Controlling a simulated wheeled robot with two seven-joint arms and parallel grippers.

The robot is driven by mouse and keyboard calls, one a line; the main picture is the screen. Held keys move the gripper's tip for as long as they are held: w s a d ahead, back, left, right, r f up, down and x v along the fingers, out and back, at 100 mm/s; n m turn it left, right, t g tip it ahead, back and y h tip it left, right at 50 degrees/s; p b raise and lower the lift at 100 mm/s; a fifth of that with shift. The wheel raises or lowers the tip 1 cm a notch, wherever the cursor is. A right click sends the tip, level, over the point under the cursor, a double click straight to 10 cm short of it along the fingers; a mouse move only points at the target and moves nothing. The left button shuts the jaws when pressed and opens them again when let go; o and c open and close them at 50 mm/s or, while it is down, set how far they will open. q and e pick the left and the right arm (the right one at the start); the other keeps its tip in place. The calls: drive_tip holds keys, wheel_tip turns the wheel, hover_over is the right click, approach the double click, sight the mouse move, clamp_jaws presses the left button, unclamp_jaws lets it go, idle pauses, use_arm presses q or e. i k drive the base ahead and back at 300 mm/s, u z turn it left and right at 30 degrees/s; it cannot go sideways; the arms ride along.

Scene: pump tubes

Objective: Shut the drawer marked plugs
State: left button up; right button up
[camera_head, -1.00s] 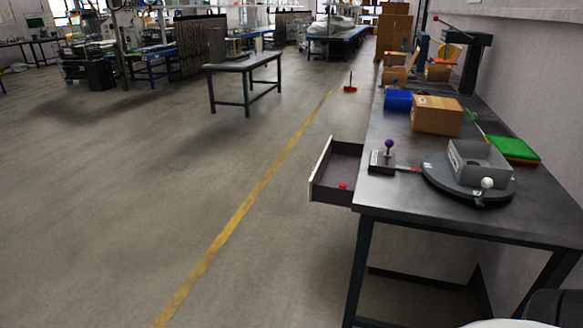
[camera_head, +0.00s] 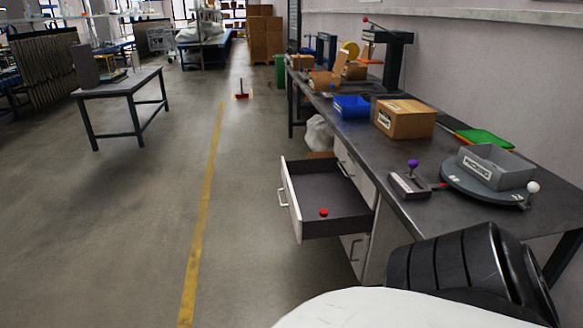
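An open drawer (camera_head: 330,190) sticks out to the left from under the long dark workbench (camera_head: 480,245). Its pale front (camera_head: 291,203) has a bar handle and faces left. A small red item (camera_head: 323,212) lies on its floor. No marking on the drawer can be read from here. Other drawer fronts with handles show below and beside it, shut. Neither gripper shows. A black rounded part of my own body and a white one fill the bottom right.
On the bench are a grey box (camera_head: 495,167) on a round turntable, a small device with a purple knob (camera_head: 412,166), a cardboard box (camera_head: 405,118) and a blue bin (camera_head: 351,106). A second table (camera_head: 118,88) stands far left. The floor left of the drawer is clear.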

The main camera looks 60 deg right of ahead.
sight(312, 185)
drive_tip(key=z, duration=0.9)
drive_tip(key=i, duration=1)
drive_tip(key=z, duration=1.1)
drive_tip(key=i, duration=1.4)
drive_tip(key=z, duration=0.45)
